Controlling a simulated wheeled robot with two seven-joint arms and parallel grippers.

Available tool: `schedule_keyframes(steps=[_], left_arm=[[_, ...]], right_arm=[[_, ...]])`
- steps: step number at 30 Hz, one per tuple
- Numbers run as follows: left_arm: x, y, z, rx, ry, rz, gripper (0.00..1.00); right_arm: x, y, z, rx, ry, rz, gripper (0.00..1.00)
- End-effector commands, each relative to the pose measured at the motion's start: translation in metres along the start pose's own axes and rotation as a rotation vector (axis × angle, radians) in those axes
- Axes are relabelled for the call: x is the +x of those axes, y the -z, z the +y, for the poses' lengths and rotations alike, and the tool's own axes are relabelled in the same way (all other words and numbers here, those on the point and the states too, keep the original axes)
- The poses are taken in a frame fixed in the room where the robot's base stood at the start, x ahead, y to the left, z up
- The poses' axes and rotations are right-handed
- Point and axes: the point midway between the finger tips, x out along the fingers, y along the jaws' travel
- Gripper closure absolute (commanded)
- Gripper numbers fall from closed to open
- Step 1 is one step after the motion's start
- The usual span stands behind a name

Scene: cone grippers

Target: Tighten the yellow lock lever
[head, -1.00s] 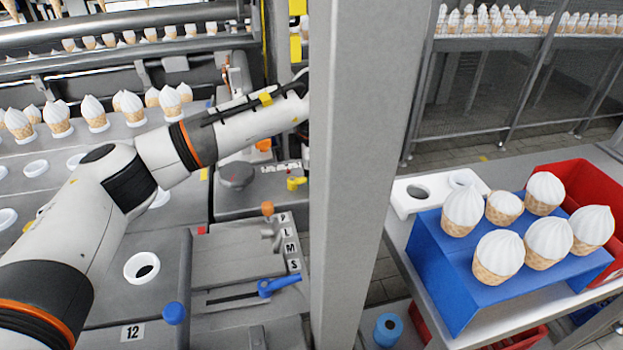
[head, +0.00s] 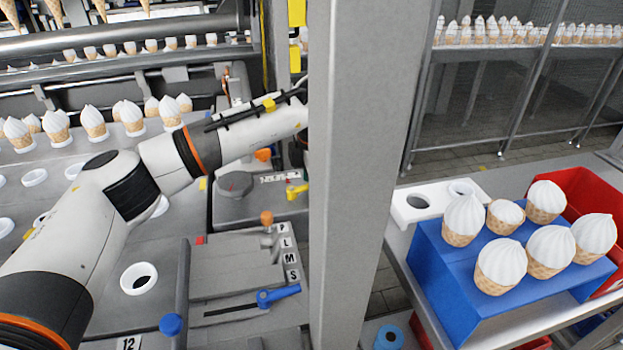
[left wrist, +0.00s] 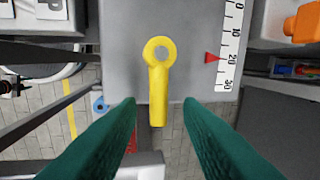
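The yellow lock lever (head: 297,190) shows in the head view beside the grey post, on the edge of the machine. In the left wrist view the lever (left wrist: 158,85) has a ring end at the top and a straight handle pointing down the picture. My left gripper (left wrist: 157,105) is open; its two green fingers stand on either side of the handle with gaps, and it looks empty. How far the fingers are above or below the lever I cannot tell. In the head view this gripper is hidden behind the post. My right gripper is in neither view.
A grey post (head: 360,150) stands in front of my left arm's end. A scale (left wrist: 231,45) with a red pointer lies right of the lever. A blue lever (head: 278,295) and an orange knob (head: 266,218) are nearby. A blue stand (head: 455,285) holds several ice cream cones.

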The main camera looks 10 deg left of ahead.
Motion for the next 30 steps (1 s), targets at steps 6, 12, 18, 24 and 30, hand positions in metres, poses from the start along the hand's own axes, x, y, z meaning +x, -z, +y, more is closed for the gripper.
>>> schedule_keyframes(steps=[6,12,18,24,30], left_arm=[[0.001,0.000,0.001,0.001,-0.002,-0.002,0.66],[-0.009,0.000,0.000,0.001,0.000,-0.001,0.66],[-0.048,0.000,0.000,0.001,0.002,0.002,0.66],[-0.089,0.001,0.000,0.001,0.002,0.001,0.66],[-0.114,0.000,0.000,0.000,-0.001,-0.001,0.66]], right_arm=[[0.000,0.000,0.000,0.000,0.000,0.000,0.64],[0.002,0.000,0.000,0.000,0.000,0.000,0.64],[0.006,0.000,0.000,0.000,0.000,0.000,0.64],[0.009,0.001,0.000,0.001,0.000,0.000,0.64],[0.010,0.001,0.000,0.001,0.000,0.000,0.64]])
